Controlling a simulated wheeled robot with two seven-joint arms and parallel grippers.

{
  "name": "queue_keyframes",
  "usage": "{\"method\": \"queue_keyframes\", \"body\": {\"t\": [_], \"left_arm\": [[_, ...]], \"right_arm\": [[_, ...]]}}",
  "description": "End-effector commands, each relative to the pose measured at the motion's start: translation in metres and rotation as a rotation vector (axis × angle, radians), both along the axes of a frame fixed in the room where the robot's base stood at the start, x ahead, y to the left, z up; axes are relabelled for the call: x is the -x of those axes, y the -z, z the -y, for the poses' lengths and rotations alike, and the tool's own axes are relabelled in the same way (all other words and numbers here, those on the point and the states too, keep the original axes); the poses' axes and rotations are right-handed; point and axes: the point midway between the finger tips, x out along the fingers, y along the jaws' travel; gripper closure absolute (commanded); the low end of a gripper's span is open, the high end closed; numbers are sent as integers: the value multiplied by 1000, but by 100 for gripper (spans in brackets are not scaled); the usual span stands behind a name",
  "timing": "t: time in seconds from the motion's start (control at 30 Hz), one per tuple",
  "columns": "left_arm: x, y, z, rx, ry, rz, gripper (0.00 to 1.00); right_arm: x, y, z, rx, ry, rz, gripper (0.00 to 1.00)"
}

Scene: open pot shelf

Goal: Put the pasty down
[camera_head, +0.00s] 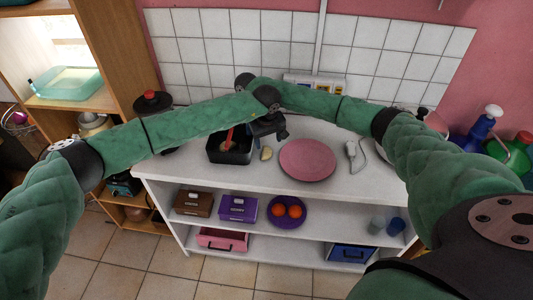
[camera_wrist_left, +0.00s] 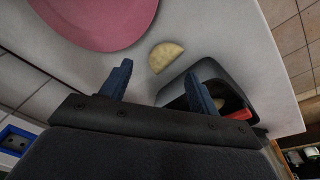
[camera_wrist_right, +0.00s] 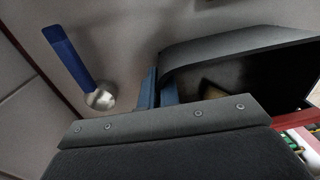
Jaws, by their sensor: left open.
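The pale yellow, half-round pasty (camera_head: 266,153) lies flat on the white counter, between the black box (camera_head: 230,157) and the pink plate (camera_head: 307,160). In the left wrist view the pasty (camera_wrist_left: 166,56) rests just beyond my left fingertips, touching neither finger. My left gripper (camera_wrist_left: 157,82) is open and empty above the counter. My right gripper (camera_wrist_right: 158,85) has its fingers close together at the wall of the black box (camera_wrist_right: 235,45) and appears to grip it. In the head view the arms hide my right fingers. The box holds a red-handled item (camera_head: 229,138) and something brownish.
A blue-handled tool with a shiny metal end (camera_wrist_right: 75,60) lies beside the box. A white device with a cord (camera_head: 353,155) lies right of the plate. Below, the shelf (camera_head: 260,228) holds brown and purple boxes and a purple plate (camera_head: 276,219) with orange-red round items.

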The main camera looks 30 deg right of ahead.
Motion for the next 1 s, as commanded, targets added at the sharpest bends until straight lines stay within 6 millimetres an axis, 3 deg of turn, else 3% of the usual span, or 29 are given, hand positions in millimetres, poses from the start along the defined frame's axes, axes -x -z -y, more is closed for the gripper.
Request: {"method": "queue_keyframes", "body": {"t": [0.2,0.4,0.57,1.0], "left_arm": [[-3,2,3,-49,278,10,39],[-6,-1,6,-84,450,13,39],[-8,0,6,-97,507,13,39],[-12,33,6,-98,513,10,39]], "right_arm": [[0,0,0,0,0,0,100],[0,0,0,0,0,0,100],[0,0,0,0,0,0,100],[0,0,0,0,0,0,100]]}}
